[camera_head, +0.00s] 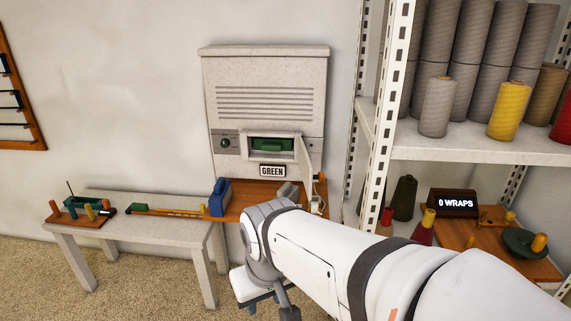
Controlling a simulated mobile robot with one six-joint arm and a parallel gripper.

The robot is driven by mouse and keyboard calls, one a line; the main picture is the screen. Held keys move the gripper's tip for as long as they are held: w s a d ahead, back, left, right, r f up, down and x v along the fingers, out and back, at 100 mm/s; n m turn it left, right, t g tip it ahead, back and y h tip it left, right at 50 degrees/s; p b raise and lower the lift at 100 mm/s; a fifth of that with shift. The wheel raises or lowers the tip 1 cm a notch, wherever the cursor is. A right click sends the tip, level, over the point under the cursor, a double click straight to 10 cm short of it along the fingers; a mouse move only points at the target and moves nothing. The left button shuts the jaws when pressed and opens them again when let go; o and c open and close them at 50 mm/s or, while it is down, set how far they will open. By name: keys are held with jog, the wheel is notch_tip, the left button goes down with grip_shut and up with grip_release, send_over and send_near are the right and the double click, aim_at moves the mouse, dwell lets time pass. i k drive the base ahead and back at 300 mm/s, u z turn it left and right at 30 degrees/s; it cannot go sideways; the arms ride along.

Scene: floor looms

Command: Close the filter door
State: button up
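The filter door appears to be the narrow pale panel (306,158) at the right edge of the opening. It is seen nearly edge-on and stands open, swung out toward me. My white arm reaches in from the lower right, and its wrist bends down in front of the cabinet. My gripper (287,304) seems to be at the low end, below and apart from the door. Its fingers are too unclear to tell open from shut.
Below the opening, a wooden ledge (240,200) bears a blue block (220,198) and a grey piece (288,190). A pale bench (150,205) with small tools stands left. A metal rack (480,150) with thread cones stands close on the right. Bare wall lies left of the cabinet.

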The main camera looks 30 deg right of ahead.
aim_at(306, 167)
jog(key=z, duration=0.05)
jog(key=i, duration=1)
jog(key=z, duration=0.05)
